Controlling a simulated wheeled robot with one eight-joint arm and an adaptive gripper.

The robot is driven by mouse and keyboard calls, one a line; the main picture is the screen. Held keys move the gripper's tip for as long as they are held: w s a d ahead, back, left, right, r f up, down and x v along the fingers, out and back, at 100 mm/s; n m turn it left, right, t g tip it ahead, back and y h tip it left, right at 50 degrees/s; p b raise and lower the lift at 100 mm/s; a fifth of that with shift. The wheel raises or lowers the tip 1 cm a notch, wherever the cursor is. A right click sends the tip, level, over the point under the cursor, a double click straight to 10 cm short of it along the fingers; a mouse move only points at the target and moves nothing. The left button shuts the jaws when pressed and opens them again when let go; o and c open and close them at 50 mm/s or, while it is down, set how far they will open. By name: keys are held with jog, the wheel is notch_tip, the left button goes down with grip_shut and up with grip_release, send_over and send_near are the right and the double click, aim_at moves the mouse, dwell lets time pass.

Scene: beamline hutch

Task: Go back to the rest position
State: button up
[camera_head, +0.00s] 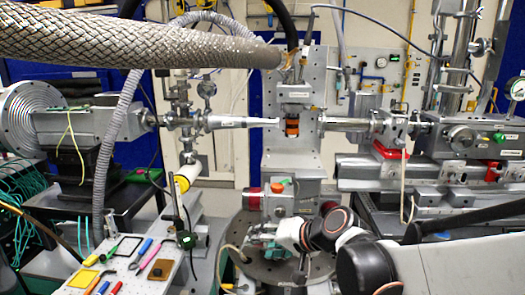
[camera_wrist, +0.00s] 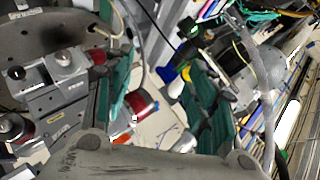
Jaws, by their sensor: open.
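My gripper (camera_wrist: 155,60) is open in the wrist view, with its two teal finger pads spread apart and nothing held between them. In the head view my arm reaches in from the lower right, and my gripper (camera_head: 265,241) is low over the round dark stage plate (camera_head: 310,272). The fingers are small there and partly covered by my wrist. The wrist view shows a red-and-silver cylinder (camera_wrist: 140,103) between the fingers, apparently beyond them; I cannot tell its distance.
A bench (camera_head: 135,280) with pens and small tools lies at the lower left. A braided hose (camera_head: 140,42) crosses the upper left. The beam pipe (camera_head: 345,125) and upright plate (camera_head: 320,75) stand behind my gripper. Grey metal blocks (camera_wrist: 62,85) are close to the left finger.

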jog(key=s+d+n+h, duration=0.1)
jog(key=s+d+h, duration=0.7)
jog(key=s+d, duration=1.1)
jog(key=shift+s+d+r+n, duration=0.2)
jog(key=shift+s+n, duration=0.2)
jog(key=shift+s, duration=0.45)
